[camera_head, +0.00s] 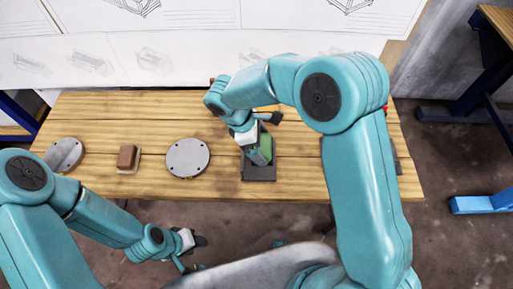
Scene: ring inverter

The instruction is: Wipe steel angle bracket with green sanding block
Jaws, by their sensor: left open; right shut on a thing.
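The green sanding block (265,150) is held in my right gripper (256,143), which is shut on it. The block is above or against a dark grey plate-like piece (259,174), which looks like the steel angle bracket, right of the table's middle. The gripper and block hide part of this piece, and I cannot tell whether the block touches it. My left gripper (193,247) is open and empty, in front of the table's near edge and away from the bracket.
On the wooden table (225,115) lie a round grey metal disc (187,160), a brown block on a pale base (127,158) and another grey disc (64,154) at the left. A dark object behind my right arm is mostly hidden. The table's back middle is clear.

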